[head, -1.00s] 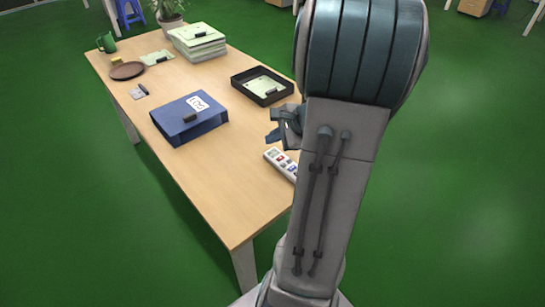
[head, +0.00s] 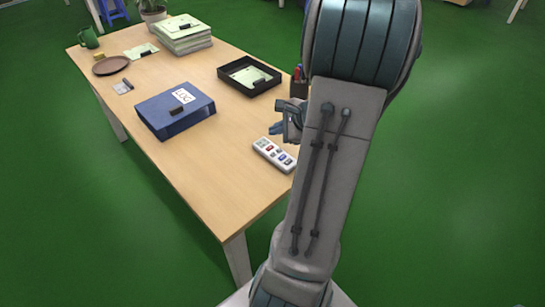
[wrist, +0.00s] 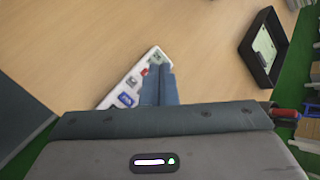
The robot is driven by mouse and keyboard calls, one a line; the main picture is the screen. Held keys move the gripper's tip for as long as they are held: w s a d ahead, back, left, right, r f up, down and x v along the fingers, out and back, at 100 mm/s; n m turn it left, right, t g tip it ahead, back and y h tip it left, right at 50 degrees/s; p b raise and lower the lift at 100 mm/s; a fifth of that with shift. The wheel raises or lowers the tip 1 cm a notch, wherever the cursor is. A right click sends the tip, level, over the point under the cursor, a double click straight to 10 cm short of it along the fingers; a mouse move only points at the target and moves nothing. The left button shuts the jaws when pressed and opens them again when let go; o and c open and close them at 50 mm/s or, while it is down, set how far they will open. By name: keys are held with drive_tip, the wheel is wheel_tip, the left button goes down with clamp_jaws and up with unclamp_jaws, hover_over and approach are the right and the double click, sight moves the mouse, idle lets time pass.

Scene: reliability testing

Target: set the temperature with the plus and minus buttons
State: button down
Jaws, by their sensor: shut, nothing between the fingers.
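The white control unit (head: 275,154) lies on the table near its right edge, with a row of small buttons, some red and some blue. In the wrist view, the unit (wrist: 128,86) lies slantwise, partly hidden behind my fingers. Plus and minus marks are too small to read.
A blue binder (head: 172,112) lies left of the unit, and a black tray (head: 243,90) lies beyond it. A pen cup (head: 299,88) stands beside my arm. Bare tabletop lies around the unit.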

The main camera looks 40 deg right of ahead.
sight(276, 156)
wheel_tip(276, 156, down, 7)
drive_tip(key=b, duration=0.4)
drive_tip(key=shift+r+b, duration=0.15)
drive_tip(key=shift+b, duration=0.25)
idle(1.5)
drive_tip(key=shift+f+b, duration=0.4)
drive_tip(key=shift+b, duration=0.15)
drive_tip(key=shift+f+b, duration=0.3)
drive_tip(key=shift+b, duration=0.1)
idle(0.3)
drive_tip(key=shift+r, duration=0.1)
drive_tip(key=shift+r+p, duration=0.55)
drive_tip(key=shift+r, duration=0.15)
drive_tip(key=shift+r+p, duration=1.85)
drive_tip(key=shift+r, duration=0.6)
idle(0.9)
